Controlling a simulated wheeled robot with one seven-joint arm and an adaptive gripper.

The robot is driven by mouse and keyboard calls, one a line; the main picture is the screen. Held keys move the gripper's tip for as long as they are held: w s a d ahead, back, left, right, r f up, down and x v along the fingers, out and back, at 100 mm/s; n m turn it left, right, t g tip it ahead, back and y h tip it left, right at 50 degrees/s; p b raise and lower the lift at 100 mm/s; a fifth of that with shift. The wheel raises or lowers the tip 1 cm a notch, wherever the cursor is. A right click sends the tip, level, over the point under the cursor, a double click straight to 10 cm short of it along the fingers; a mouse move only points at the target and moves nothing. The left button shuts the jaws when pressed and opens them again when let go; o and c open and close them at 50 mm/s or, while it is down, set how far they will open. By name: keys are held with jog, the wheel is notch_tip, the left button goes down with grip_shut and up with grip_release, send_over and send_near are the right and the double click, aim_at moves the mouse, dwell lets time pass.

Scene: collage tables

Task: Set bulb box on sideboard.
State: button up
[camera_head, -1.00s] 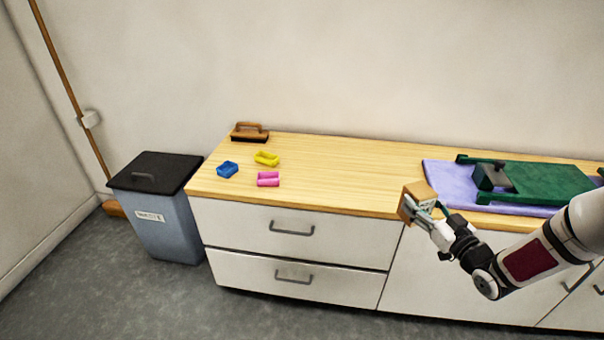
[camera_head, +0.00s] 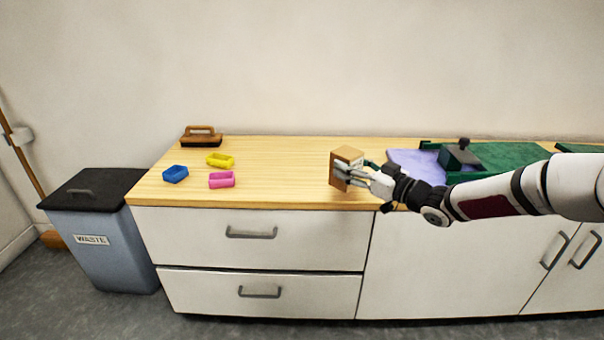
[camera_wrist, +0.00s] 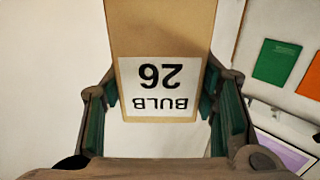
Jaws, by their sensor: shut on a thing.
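The bulb box (camera_head: 346,167) is a small brown box. In the wrist view the box (camera_wrist: 160,35) shows a white label reading "BULB 26", upside down in the picture. My gripper (camera_head: 358,172) is shut on it, with green-padded fingers on both sides in the wrist view (camera_wrist: 160,100). The sideboard (camera_head: 285,175) has a light wood top and white drawers and doors. In the head view the box overlaps the front part of the sideboard top; I cannot tell whether it touches the wood.
A purple mat (camera_head: 405,160) and a green device (camera_head: 500,156) lie at right. The wood between is clear. A waste bin (camera_head: 95,240) stands left.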

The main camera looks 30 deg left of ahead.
aim_at(348, 187)
jog(key=shift+s+a+f+b, duration=0.1)
jog(key=shift+a+f+b, duration=0.7)
jog(key=shift+a, duration=0.95)
jog(key=shift+s+a+f+b, duration=0.1)
jog(key=shift+a+f+b, duration=0.7)
jog(key=shift+a, duration=1)
jog(key=shift+s+a+f+b, duration=0.1)
jog(key=shift+a+f+b, duration=0.7)
jog(key=shift+a, duration=0.95)
jog(key=shift+r, duration=0.1)
jog(key=o, duration=1.2)
jog(key=p+v, duration=0.3)
jog(key=v, duration=0.9)
